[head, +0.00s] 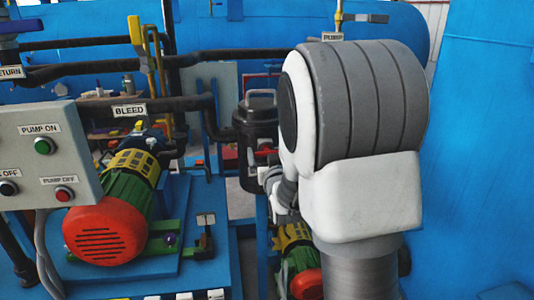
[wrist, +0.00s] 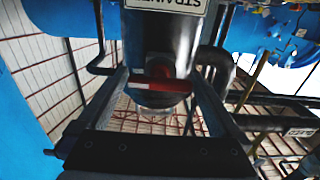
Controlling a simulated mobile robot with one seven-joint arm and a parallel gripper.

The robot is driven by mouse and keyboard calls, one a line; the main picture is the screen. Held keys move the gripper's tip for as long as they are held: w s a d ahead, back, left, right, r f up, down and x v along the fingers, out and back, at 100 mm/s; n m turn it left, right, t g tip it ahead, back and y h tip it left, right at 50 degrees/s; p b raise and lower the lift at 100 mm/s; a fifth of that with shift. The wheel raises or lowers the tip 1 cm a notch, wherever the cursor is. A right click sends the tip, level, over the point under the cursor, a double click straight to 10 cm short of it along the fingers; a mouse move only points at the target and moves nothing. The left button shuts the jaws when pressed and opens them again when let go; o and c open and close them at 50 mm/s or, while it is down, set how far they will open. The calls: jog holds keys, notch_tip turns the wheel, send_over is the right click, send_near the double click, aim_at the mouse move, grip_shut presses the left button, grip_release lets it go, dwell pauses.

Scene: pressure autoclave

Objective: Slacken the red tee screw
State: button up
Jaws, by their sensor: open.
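The red tee screw (wrist: 160,85) is a short red bar across the lower part of a dark cylindrical strainer body (wrist: 160,45) in the wrist view. In the head view the red tee screw (head: 266,151) shows as a small red bar on the dark canister (head: 258,120), left of my arm. My gripper (wrist: 158,76) is open in the wrist view, with one finger on each side of the bar. The bar appears between the fingers; whether they touch it I cannot tell. In the head view my arm hides most of the gripper.
A grey control box (head: 45,150) with buttons stands at left. Black pipes (head: 110,65) run behind. A large blue tank wall (head: 480,150) is close at right.

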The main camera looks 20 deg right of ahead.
jog(key=c, duration=1.1)
jog(key=shift+o, duration=0.2)
